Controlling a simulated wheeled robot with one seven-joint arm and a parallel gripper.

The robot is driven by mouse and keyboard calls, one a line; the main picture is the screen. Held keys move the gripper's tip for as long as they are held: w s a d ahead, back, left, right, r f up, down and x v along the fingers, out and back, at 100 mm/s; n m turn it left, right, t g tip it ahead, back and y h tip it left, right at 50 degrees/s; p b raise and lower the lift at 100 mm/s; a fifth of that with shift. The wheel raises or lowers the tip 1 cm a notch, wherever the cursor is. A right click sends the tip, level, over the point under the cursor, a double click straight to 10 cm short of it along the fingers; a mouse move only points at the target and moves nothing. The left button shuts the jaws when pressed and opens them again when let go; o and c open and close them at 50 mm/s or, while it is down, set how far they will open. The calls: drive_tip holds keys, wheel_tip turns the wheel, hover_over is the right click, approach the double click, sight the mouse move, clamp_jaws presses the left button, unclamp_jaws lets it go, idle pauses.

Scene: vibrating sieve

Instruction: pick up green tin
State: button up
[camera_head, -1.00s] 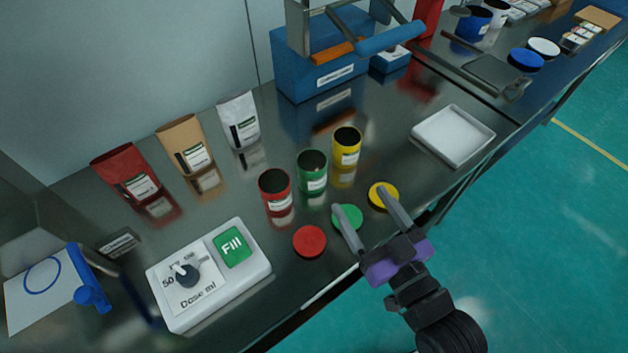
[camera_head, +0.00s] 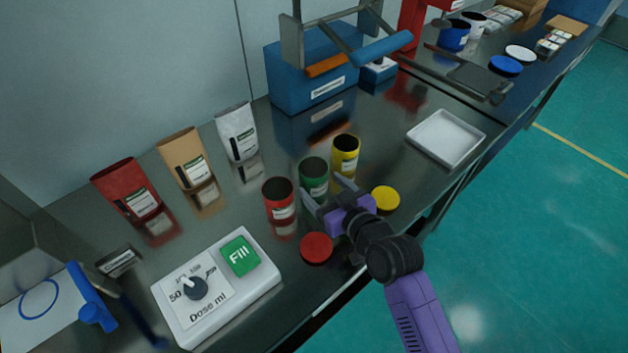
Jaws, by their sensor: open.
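The green tin (camera_head: 313,172) stands upright and open-topped on the steel bench, between the red tin (camera_head: 279,201) on its left and the yellow tin (camera_head: 345,155) on its right. My gripper (camera_head: 322,190) is open, with its fingers pointing at the green tin from the front. One finger is in the gap between the red and green tins, and the other is near the green tin's right side. I cannot tell if either finger touches it. The green lid is hidden behind my gripper.
A red lid (camera_head: 317,248) and a yellow lid (camera_head: 385,199) lie in front of the tins. A dosing box (camera_head: 216,287) is at front left. Three pouches stand behind, including a white one (camera_head: 237,132). A white tray (camera_head: 445,138) lies at right, with a blue machine (camera_head: 318,88) at the back.

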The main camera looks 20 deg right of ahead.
sight(307, 171)
drive_tip(key=shift+p+x, duration=0.4)
drive_tip(key=shift+x, duration=2.3)
drive_tip(key=shift+d, duration=0.1)
drive_tip(key=c, duration=1.1)
drive_tip(key=shift+c, duration=0.2)
drive_tip(key=shift+r, duration=0.1)
